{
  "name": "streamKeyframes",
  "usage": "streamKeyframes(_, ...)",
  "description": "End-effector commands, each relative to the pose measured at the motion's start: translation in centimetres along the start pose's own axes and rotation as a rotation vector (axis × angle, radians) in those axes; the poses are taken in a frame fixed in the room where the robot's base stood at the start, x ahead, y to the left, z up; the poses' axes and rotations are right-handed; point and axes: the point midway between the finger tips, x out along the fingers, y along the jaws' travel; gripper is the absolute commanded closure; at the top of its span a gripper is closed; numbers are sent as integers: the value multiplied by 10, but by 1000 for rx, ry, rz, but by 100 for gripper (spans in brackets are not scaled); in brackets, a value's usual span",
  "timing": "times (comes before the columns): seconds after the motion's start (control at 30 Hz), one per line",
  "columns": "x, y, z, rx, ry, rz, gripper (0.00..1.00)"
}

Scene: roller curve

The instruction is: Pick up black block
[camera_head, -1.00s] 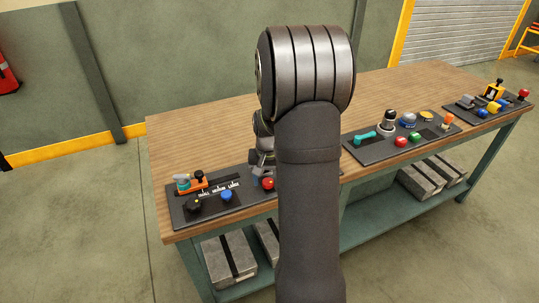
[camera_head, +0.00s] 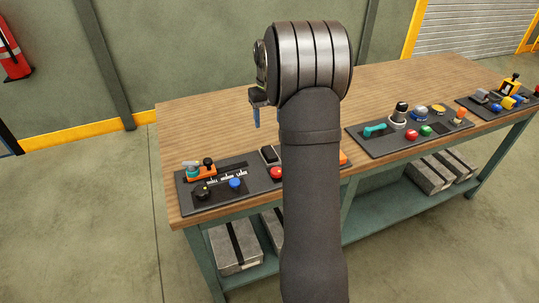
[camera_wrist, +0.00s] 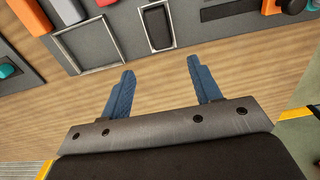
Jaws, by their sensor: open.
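A black block (camera_wrist: 158,28), rectangular with rounded edges, lies inside a light rectangular frame on the grey panel at the top of the wrist view. In the head view it shows as a dark shape (camera_head: 270,155) just left of my arm, partly hidden by it. My gripper (camera_wrist: 166,73) is open and empty, its two blue fingers apart and pointing toward the panel edge, short of the block. In the head view one blue finger (camera_head: 257,117) hangs above the wooden table, behind the panel.
An empty square frame (camera_wrist: 88,43) lies left of the block in the wrist view. The near panel (camera_head: 257,182) carries an orange clamp (camera_head: 197,172), a blue button (camera_head: 235,183) and a red button (camera_head: 277,173). Bare tabletop (camera_head: 205,125) lies behind it.

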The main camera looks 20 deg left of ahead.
Motion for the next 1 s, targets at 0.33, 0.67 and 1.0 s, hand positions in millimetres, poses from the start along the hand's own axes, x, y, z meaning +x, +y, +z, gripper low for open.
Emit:
streamKeyframes(0.33, 61, 0, 0, 1, -1, 0, 43)
streamKeyframes(0.67, 95, -1, 4, 1, -3, -1, 43)
streamKeyframes(1.0, 118, -1, 3, 2, 3, 1, 43)
